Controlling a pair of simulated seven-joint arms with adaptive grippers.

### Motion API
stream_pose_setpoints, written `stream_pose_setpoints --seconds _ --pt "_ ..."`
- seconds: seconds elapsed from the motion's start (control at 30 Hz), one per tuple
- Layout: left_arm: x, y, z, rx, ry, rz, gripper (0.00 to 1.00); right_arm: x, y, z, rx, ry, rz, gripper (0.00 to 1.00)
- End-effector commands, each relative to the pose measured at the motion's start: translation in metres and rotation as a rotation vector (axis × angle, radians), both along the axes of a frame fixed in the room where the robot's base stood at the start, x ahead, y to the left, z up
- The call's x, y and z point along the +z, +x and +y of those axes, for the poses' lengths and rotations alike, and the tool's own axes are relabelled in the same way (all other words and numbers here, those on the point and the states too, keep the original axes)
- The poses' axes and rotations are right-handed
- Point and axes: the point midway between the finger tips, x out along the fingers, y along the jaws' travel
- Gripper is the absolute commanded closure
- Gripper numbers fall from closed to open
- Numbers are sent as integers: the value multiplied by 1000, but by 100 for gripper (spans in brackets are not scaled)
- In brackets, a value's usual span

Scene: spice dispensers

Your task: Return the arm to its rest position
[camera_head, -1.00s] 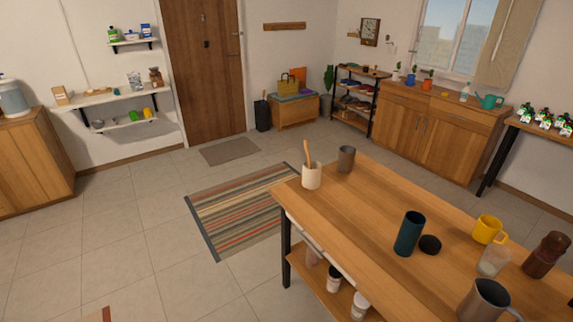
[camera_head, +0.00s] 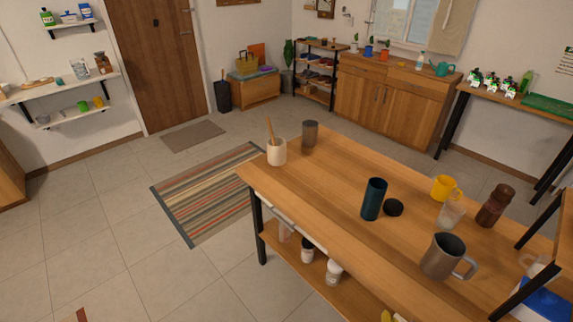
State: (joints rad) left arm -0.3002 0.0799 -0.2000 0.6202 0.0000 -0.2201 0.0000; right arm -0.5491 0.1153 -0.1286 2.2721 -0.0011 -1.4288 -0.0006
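Neither of my grippers is in the head view, and no arm of mine shows clearly. A wooden table (camera_head: 310,185) fills the right and lower part of the view. A cream holder with a wooden utensil (camera_head: 276,152) and a dark grey cup (camera_head: 310,134) stand at the far left end.
A striped rug (camera_head: 205,190) lies on open tiled floor left of the table. A wooden cabinet (camera_head: 378,105) stands at the back. A side table (camera_head: 515,98) with several white-and-green dispensers is at the right. Another wooden unit (camera_head: 545,220) borders the lower right.

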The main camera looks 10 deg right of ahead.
Motion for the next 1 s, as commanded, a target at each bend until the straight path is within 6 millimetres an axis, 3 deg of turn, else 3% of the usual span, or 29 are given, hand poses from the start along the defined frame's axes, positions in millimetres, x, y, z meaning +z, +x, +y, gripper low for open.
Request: stream_pose_setpoints --seconds 0.17,0.47,0.7,1.0 --pt "0 0 0 0 0 0 17 -56 1 11 6 48 44 19" --pt "0 0 0 0 0 0 17 -195 -25 35 -8 177 151 19" --pt "0 0 0 0 0 0 17 -294 -74 47 -54 275 235 19" --pt "0 0 0 0 0 0 17 -387 -159 50 -148 375 329 19"
